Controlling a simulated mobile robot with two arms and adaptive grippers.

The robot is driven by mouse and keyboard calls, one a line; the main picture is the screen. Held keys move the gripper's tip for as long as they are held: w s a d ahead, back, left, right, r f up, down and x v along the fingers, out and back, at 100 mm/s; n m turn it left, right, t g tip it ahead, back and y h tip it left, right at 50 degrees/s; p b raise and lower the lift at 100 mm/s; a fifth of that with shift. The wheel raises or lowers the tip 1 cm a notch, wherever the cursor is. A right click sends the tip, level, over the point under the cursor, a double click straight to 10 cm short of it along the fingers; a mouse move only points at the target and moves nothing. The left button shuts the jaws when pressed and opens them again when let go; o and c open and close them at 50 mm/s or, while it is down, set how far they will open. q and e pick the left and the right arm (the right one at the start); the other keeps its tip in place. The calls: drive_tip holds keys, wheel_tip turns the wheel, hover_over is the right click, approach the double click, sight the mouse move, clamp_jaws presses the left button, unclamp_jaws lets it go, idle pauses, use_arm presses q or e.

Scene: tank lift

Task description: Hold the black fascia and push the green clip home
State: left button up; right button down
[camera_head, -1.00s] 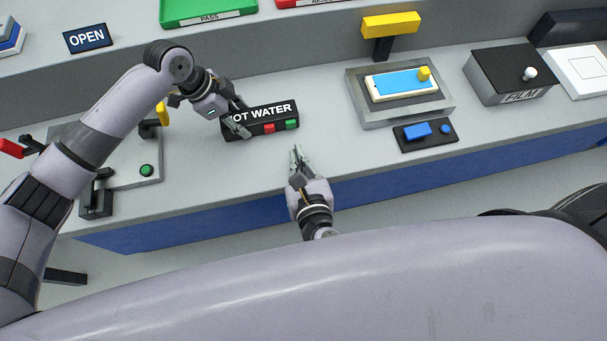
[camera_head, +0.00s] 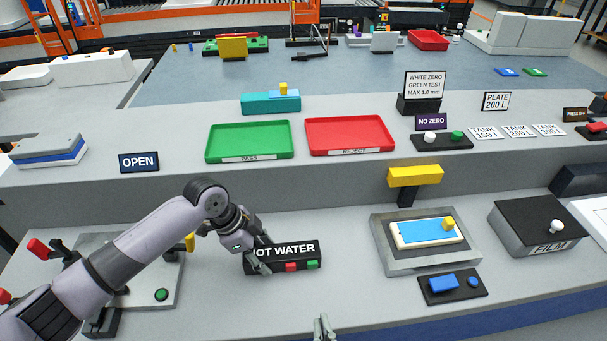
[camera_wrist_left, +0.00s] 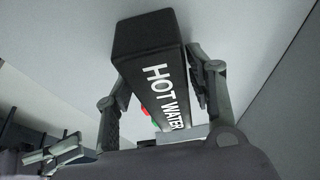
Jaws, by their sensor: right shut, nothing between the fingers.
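The black fascia (camera_head: 282,262), lettered HOT WATER, lies on the bench. A red clip (camera_head: 291,267) and the green clip (camera_head: 313,265) show along its front edge, the green one at the right. How deep the green clip sits cannot be told. My left gripper (camera_head: 258,254) is shut on the fascia near its left end. In the left wrist view its fingers lie on both sides of the fascia (camera_wrist_left: 158,72). My right gripper (camera_head: 323,328) is shut and empty at the bottom edge, in front of the fascia and apart from it. It also shows in the left wrist view (camera_wrist_left: 65,150).
A grey fixture with a phone-like part (camera_head: 427,233) and a black pad with blue buttons (camera_head: 452,286) stand to the right. A plate with a green button (camera_head: 161,295) lies left, beside my left arm. Green (camera_head: 249,141) and red trays (camera_head: 349,135) sit on the shelf behind.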

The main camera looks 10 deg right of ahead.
use_arm(q)
drive_tip(key=shift+o, duration=1.4)
